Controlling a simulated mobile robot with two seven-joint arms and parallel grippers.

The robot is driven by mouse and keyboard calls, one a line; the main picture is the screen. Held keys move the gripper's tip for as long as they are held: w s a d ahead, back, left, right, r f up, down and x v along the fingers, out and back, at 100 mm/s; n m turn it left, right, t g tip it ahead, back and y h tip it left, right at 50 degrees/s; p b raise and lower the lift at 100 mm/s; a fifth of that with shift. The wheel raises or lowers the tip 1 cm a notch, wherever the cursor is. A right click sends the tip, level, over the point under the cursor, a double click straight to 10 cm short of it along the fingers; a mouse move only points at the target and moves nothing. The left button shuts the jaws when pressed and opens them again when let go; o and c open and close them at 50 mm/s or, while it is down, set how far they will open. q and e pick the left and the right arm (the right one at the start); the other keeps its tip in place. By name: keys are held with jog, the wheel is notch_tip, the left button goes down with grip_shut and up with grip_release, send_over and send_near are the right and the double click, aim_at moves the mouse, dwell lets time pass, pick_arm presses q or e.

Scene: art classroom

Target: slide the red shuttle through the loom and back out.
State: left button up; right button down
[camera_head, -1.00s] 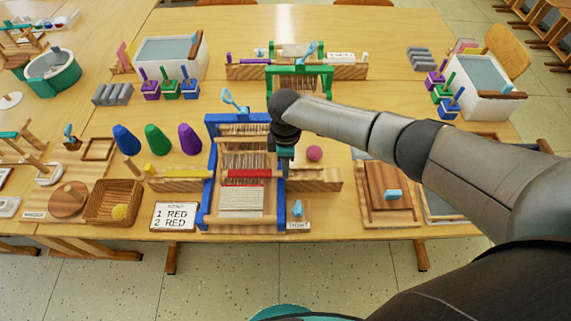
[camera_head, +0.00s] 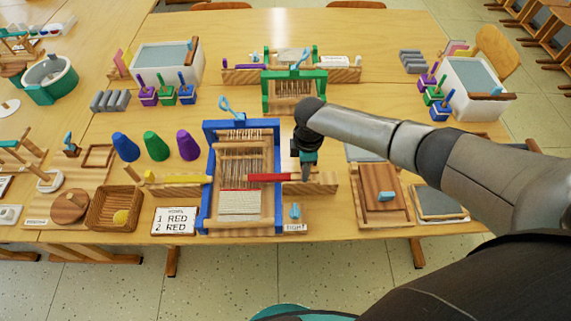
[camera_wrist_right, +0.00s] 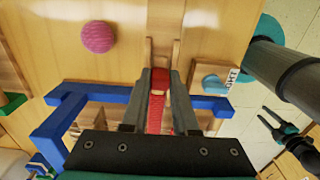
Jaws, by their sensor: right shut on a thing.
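The red shuttle (camera_head: 262,178) lies level across the right post of the blue-framed loom (camera_head: 209,180). Its left end is inside the frame over the warp, and its right end sticks out over the wooden ledge. My right gripper (camera_head: 306,172) is shut on that outer end. In the right wrist view the red shuttle (camera_wrist_right: 153,120) runs between the fingers of my right gripper (camera_wrist_right: 160,82). A thin red line crosses the warp just above the pale woven cloth (camera_head: 240,203). My left gripper (camera_wrist_right: 268,115) shows in the right wrist view, fingers apart and empty.
A yellow shuttle (camera_head: 180,179) rests on the left ledge. A card (camera_head: 174,221) reading "1 RED, 2 RED" stands front left. A small blue-knobbed stand (camera_head: 295,213) is right of the loom. A pink ball (camera_wrist_right: 97,36) lies behind the right ledge. Wooden frames (camera_head: 380,195) lie farther right.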

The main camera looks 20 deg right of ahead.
jog(key=d, duration=0.2)
jog(key=s+d, duration=0.1)
jog(key=d, duration=0.2)
jog(key=s+d+p, duration=0.1)
jog(key=d, duration=0.2)
jog(key=shift+s, duration=0.15)
jog(key=c, duration=0.7)
grip_release()
notch_tip(320, 180, up, 15)
jog(key=p, duration=0.3)
jog(key=shift+r, duration=0.15)
jog(key=shift+a, duration=0.1)
